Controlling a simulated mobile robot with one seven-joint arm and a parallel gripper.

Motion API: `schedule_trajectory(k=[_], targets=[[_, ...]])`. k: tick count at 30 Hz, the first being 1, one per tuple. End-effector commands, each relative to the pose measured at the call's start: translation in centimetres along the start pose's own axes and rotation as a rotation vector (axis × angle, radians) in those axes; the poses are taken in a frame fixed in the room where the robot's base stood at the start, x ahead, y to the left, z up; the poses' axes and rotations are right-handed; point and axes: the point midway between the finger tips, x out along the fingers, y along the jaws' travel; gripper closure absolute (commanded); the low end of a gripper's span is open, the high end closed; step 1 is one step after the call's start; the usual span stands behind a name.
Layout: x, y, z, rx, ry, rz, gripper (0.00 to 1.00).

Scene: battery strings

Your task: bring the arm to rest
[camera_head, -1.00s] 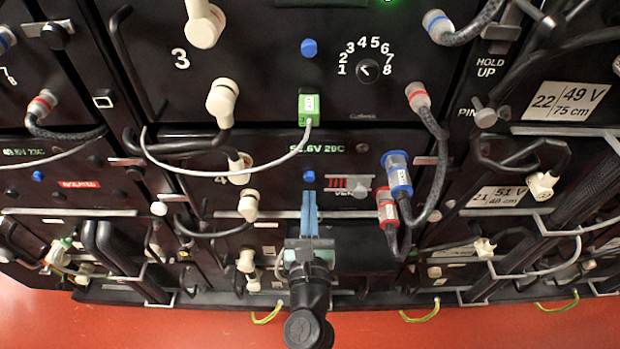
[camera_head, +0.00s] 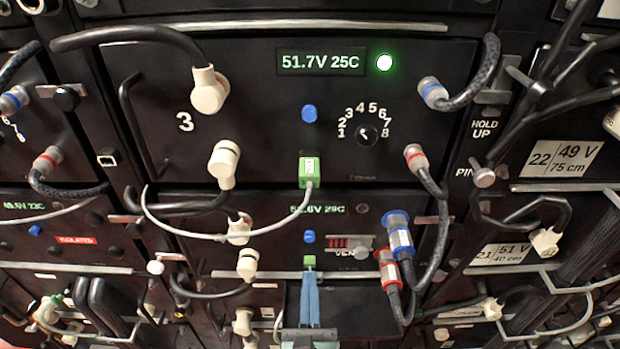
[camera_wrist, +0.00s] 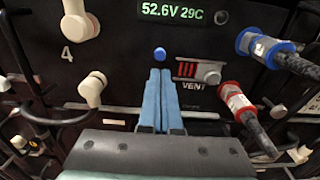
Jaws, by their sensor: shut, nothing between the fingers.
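My gripper (camera_head: 309,275) shows at the bottom middle of the head view, its two blue fingers pointing up and pressed together with nothing between them. In the wrist view my gripper (camera_wrist: 160,72) also shows shut, its tips just below a blue button (camera_wrist: 160,54). In the head view a small green piece (camera_head: 309,262) sits right above the fingertips. I cannot tell how far the tips stand from the panel.
Module 3 above has a green plug (camera_head: 312,172) with a hanging grey cable and a display reading 51.7V 25C (camera_head: 321,62). Blue (camera_head: 399,236) and red (camera_head: 388,268) cable connectors stand right of the fingers. Cream elbow connectors (camera_head: 247,263) stand to their left.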

Motion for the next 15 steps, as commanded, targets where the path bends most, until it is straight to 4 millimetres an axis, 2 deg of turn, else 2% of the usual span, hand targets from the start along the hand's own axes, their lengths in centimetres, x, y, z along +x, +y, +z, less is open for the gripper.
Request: schedule_trajectory(k=[2,5,8,11,15], targets=[[0.0,0.0,0.0,0.0,0.0,0.0,1.0],[0.5,0.5,1.1,-0.067,-0.015,0.022,1.0],[1.7,1.8,3.9,-0.273,-0.06,0.077,1.0],[3.0,3.7,8.0,-0.619,-0.131,0.142,1.0],[4.4,5.7,13.4,-1.197,-0.228,0.19,1.0]])
